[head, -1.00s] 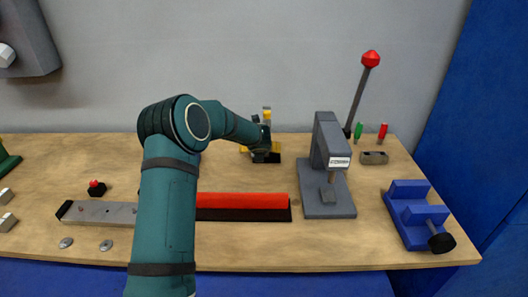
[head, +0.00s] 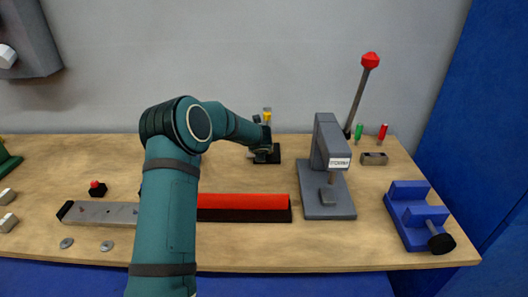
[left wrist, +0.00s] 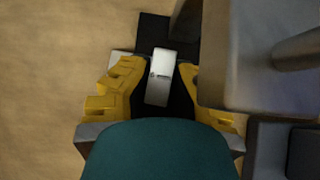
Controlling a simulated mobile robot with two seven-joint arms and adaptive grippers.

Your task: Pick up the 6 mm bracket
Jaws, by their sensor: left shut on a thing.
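In the left wrist view, my left gripper (left wrist: 160,82) has yellow fingers on either side of a small pale metal piece, which looks like the 6 mm bracket (left wrist: 161,68). The gripper is shut on it. The bracket lies over a black block (left wrist: 153,28); I cannot tell whether it touches the block. In the head view, my left arm reaches from the lower left to this black block (head: 270,157), and its wrist hides the fingertips and bracket. A small yellow and grey part (head: 267,115) shows upright behind the wrist; its identity is unclear. My right gripper is not in view.
A red bar (head: 245,201) lies in front. A blue vise (head: 408,210) sits at the right edge.

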